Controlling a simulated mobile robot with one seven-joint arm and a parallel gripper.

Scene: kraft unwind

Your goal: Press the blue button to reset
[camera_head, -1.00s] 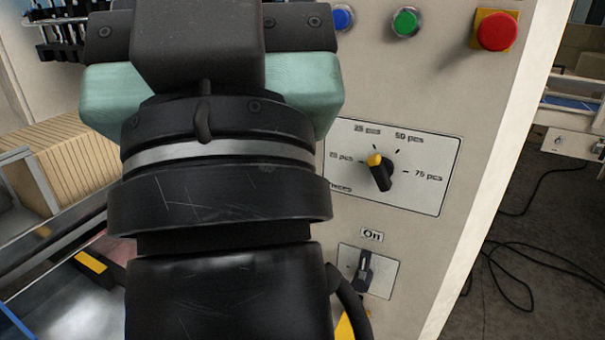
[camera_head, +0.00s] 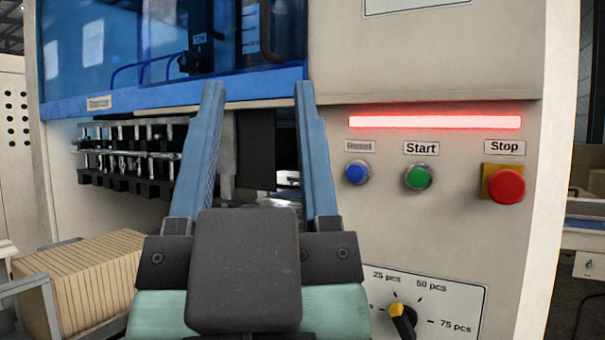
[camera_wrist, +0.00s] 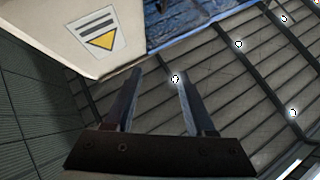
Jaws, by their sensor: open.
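The blue button (camera_head: 356,172) is on the machine's cream front panel, under a label reading "Reset". It stands to the right of my gripper (camera_head: 256,90) in the head view. My gripper's two blue fingers point up and are spread apart, with nothing between them. The right finger is left of the blue button and looks apart from it. In the wrist view my gripper (camera_wrist: 155,85) is also open and empty; the blue button is not in that view.
A green Start button (camera_head: 418,177) and a red Stop button (camera_head: 506,185) sit right of the blue one. A red light bar (camera_head: 435,122) glows above. A rotary dial (camera_head: 402,315) is below. Stacked cardboard (camera_head: 85,280) lies at the left. A warning label (camera_wrist: 98,38) shows in the wrist view.

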